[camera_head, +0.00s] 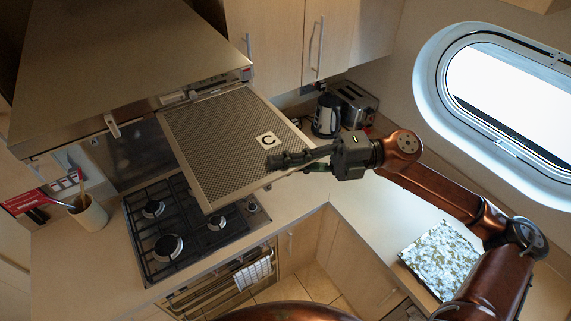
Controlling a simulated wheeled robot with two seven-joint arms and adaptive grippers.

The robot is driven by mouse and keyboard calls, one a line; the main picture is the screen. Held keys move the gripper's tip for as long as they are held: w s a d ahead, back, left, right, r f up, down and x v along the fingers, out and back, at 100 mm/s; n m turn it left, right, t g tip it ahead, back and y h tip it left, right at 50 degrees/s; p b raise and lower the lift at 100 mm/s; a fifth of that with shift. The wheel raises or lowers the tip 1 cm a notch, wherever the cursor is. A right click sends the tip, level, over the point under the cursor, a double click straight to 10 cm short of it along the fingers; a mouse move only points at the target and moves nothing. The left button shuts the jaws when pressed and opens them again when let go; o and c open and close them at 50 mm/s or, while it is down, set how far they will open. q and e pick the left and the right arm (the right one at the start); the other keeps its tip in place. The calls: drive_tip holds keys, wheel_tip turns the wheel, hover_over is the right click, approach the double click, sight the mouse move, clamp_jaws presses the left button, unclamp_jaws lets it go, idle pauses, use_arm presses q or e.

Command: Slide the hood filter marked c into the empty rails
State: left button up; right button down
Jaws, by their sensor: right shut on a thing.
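The hood filter marked c (218,152) is a flat mesh panel with a pale frame and a white C label near its right side. My right gripper (285,162) is shut on its right edge, near the label. The filter is held out over the hob, with its far edge at the underside of the range hood (125,60). I cannot tell whether that edge sits in the rails, as the hood hides them. My left gripper is not in view.
A gas hob (168,246) lies below the filter. A utensil pot (90,214) stands left of it. A kettle (326,116) and a toaster (354,102) stand at the back. A patterned board (441,258) lies on the right counter, with bare counter around it.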

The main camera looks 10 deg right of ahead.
sight(264, 141)
drive_tip(key=shift+w+a+r+p, duration=0.1)
drive_tip(key=shift+w+p, duration=0.1)
drive_tip(key=shift+w, duration=0.2)
drive_tip(key=shift+w+a+p, duration=0.1)
drive_tip(key=shift+w+p, duration=0.05)
drive_tip(key=shift+w, duration=0.25)
drive_tip(key=shift+w+a, duration=0.25)
drive_tip(key=shift+w, duration=0.25)
drive_tip(key=shift+w+a+p, duration=0.2)
drive_tip(key=shift+w+p, duration=0.15)
drive_tip(key=shift+w, duration=0.3)
drive_tip(key=shift+w+a+p, duration=0.15)
drive_tip(key=shift+w+a, duration=0.15)
drive_tip(key=shift+w, duration=0.45)
drive_tip(key=shift+w+a+p, duration=0.15)
drive_tip(key=shift+w+a, duration=0.1)
drive_tip(key=shift+w, duration=0.5)
